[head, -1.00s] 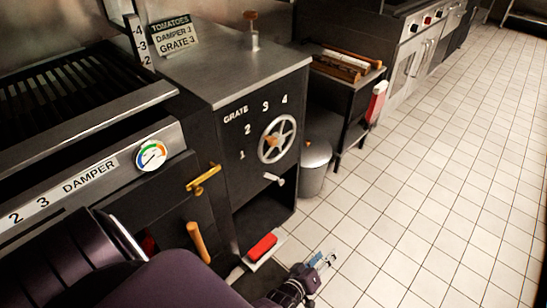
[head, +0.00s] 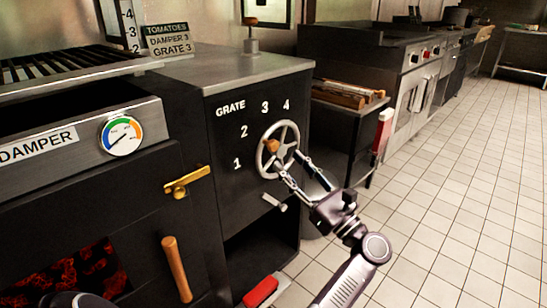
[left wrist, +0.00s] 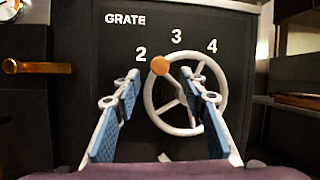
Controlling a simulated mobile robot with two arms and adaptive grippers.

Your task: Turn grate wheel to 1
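The grate wheel (head: 292,132) is a pale spoked handwheel with a wooden knob (head: 271,146), on a black panel marked GRATE with numbers 1 to 4 around it. In the left wrist view the wheel (left wrist: 222,98) has its knob (left wrist: 160,66) at the upper left, nearest the number 2 (left wrist: 140,54). My left gripper (head: 291,163) is in front of the wheel at its lower right in the head view. In the left wrist view its fingers (left wrist: 160,73) are spread, with the knob between the tips; I cannot tell whether they touch it. My right gripper is not in view.
A small metal lever (head: 274,202) sits below the wheel, above an open recess with a red block (head: 261,291). A brass latch (head: 187,182) and wooden handle (head: 176,268) stick out at left. A sign (head: 168,40) reads GRATE 3. The tiled floor at right is clear.

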